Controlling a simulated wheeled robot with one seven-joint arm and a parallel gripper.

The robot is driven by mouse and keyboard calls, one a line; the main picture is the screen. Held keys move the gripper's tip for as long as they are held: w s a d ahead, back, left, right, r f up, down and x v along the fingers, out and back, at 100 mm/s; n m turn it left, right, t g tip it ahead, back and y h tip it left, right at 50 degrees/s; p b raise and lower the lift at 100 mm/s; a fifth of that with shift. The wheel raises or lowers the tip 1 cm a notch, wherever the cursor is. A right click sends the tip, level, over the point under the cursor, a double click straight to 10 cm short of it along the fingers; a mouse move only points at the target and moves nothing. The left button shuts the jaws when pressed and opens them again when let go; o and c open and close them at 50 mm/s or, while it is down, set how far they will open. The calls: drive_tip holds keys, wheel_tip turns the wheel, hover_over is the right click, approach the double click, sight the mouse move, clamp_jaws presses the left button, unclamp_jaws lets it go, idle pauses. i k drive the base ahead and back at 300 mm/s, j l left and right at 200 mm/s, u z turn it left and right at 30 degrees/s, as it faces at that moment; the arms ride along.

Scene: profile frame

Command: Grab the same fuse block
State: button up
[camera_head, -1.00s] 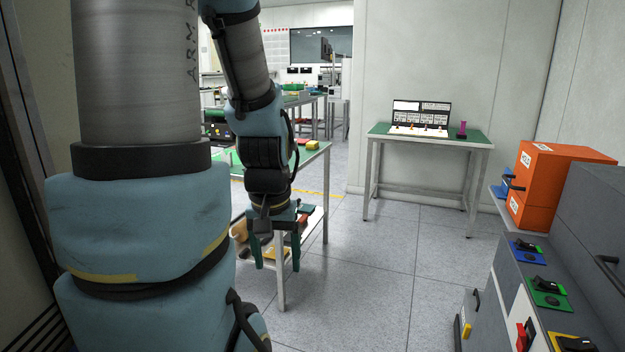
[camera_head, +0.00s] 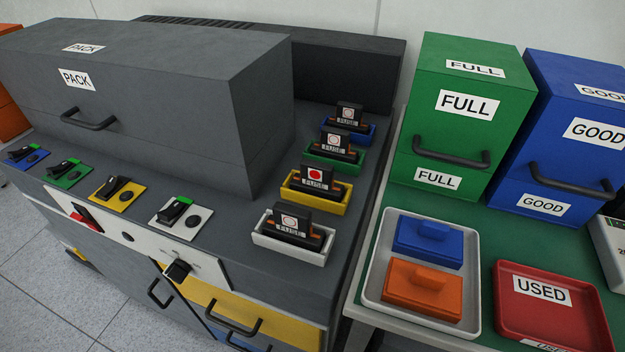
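Several dark fuse blocks labelled FUSE stand in a row of coloured holders on the grey machine top. One fuse block (camera_head: 348,114) is in the blue holder (camera_head: 371,139) at the back. One (camera_head: 339,143) is in the green holder (camera_head: 320,159). One (camera_head: 318,177) is in the yellow holder (camera_head: 310,203) and shows a solid red dot. One (camera_head: 295,226) is in the white holder (camera_head: 285,253) at the front. The other blocks show pale round marks. Which block the task means by "same" cannot be told. My gripper is not in view.
A grey PACK box (camera_head: 150,100) with a handle stands left of the fuses. Switches (camera_head: 180,212) line the machine's front. On the green table are green FULL (camera_head: 465,135) and blue GOOD (camera_head: 570,140) boxes, a pale tray (camera_head: 380,255) with blue and orange pieces, and a red USED tray (camera_head: 555,320).

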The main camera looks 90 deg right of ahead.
sight(315, 178)
drive_tip(key=i+j, duration=0.15)
drive_tip(key=i+j+z, duration=0.1)
drive_tip(key=j+z, duration=0.35)
drive_tip(key=i+j+z, duration=0.1)
drive_tip(key=j+z, duration=0.3)
drive_tip(key=i+l+z, duration=0.1)
drive_tip(key=z, duration=0.4)
drive_tip(key=i+l+z, duration=0.2)
drive_tip(key=z, duration=0.25)
drive_tip(key=i+z, duration=0.15)
drive_tip(key=z, duration=0.35)
